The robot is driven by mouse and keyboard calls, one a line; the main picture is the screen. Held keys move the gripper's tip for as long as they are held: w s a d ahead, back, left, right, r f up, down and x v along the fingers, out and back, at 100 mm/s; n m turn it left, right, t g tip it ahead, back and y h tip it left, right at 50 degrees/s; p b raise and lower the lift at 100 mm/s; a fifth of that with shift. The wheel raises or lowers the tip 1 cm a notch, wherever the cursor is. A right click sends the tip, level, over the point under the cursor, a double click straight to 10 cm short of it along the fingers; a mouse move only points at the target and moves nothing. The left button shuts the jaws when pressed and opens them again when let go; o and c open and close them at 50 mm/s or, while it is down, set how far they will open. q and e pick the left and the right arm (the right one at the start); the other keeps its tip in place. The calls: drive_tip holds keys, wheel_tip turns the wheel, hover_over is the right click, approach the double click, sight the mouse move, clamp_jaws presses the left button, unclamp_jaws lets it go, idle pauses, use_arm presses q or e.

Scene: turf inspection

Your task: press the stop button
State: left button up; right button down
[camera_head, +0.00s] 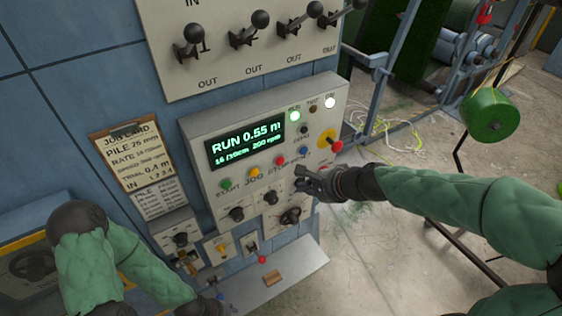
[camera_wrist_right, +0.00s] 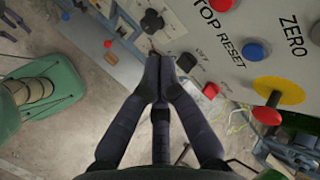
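The stop button is the red round button (camera_head: 279,160) in the row on the grey control panel (camera_head: 325,92). It also shows, cut by the top edge, in the right wrist view (camera_wrist_right: 220,4). My right gripper (camera_head: 298,178) is in front of the panel, below and slightly right of the stop button and apart from it. In the right wrist view its fingertips (camera_wrist_right: 163,64) meet with nothing between them. Only a dark part of my left gripper (camera_head: 206,304) shows at the bottom edge, too little to tell its state.
A blue button (camera_head: 303,150) sits right of the stop button; yellow (camera_head: 253,172) and green (camera_head: 226,184) ones sit left. A red mushroom button on a yellow plate (camera_head: 327,137) is at the panel's right. A red switch (camera_wrist_right: 211,91) is near my fingers. Levers (camera_head: 240,36) stick out above.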

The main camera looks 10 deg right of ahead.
drive_tip(key=w+a+p, duration=0.1)
drive_tip(key=w+a, duration=0.1)
drive_tip(key=w, duration=0.5)
drive_tip(key=shift+w+a, duration=0.25)
drive_tip(key=shift+a, duration=0.1)
drive_tip(key=shift+w+p, duration=0.1)
drive_tip(key=shift+p, duration=0.2)
idle(1.0)
drive_tip(key=shift+w+a, duration=0.1)
drive_tip(key=shift+w, duration=0.2)
drive_tip(key=shift+w+a, duration=0.2)
drive_tip(key=shift+w, duration=0.25)
idle(0.8)
drive_tip(key=shift+s+d, duration=0.1)
idle(0.3)
drive_tip(key=shift+s+d, duration=0.25)
drive_tip(key=shift+s, duration=0.55)
drive_tip(key=shift+s+d+b, duration=0.25)
drive_tip(key=shift+s+d, duration=0.05)
drive_tip(key=shift+s, duration=0.5)
drive_tip(key=shift+s+d+b, duration=0.2)
drive_tip(key=shift+s+d, duration=0.05)
drive_tip(key=shift+s, duration=0.5)
drive_tip(key=shift+s+d+b, duration=0.25)
drive_tip(key=shift+s+d, duration=0.05)
drive_tip(key=shift+s, duration=0.5)
